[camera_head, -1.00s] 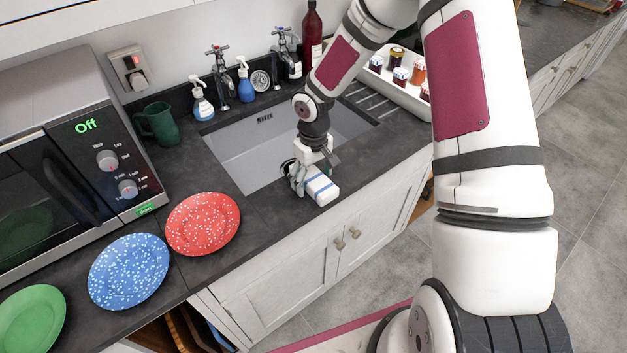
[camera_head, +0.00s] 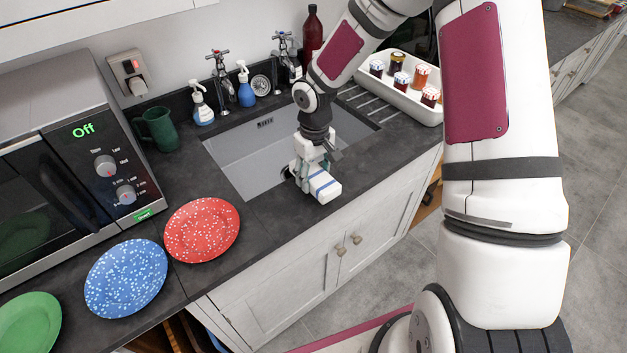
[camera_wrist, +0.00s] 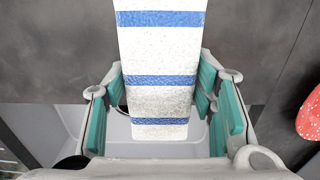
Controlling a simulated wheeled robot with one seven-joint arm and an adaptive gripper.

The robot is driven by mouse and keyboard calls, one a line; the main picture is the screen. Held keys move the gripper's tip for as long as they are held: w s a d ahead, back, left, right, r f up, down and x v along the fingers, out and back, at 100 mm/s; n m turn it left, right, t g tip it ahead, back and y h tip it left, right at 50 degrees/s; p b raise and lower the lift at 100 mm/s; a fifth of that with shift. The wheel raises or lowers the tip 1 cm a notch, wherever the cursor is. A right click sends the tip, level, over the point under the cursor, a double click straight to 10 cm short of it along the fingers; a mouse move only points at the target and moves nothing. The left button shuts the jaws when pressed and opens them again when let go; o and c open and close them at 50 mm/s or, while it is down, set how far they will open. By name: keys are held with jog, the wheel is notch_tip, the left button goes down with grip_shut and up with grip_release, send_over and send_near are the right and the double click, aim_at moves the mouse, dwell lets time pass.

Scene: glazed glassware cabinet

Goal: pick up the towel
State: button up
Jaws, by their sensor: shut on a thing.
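The towel (camera_head: 324,186) is a white folded bundle with blue stripes, at the front edge of the sink in the head view. My gripper (camera_head: 305,178) is shut on it from above. In the wrist view the towel (camera_wrist: 160,50) runs from the top edge down between the two teal-padded fingers (camera_wrist: 160,100), one on each side. Its far end sticks out past the fingers over the dark worktop. I cannot tell whether its underside touches the worktop.
The grey sink (camera_head: 235,160) lies behind the towel, with taps and soap bottles at its back. A red speckled plate (camera_head: 202,229) and a blue one (camera_head: 127,273) lie to the left, near the microwave (camera_head: 60,150). A white tray of jars (camera_head: 415,105) stands right of the sink.

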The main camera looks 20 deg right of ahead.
jog(key=s+r, duration=0.1)
jog(key=s, duration=1.5)
jog(key=shift+r+b, duration=0.3)
jog(key=shift+r, duration=0.05)
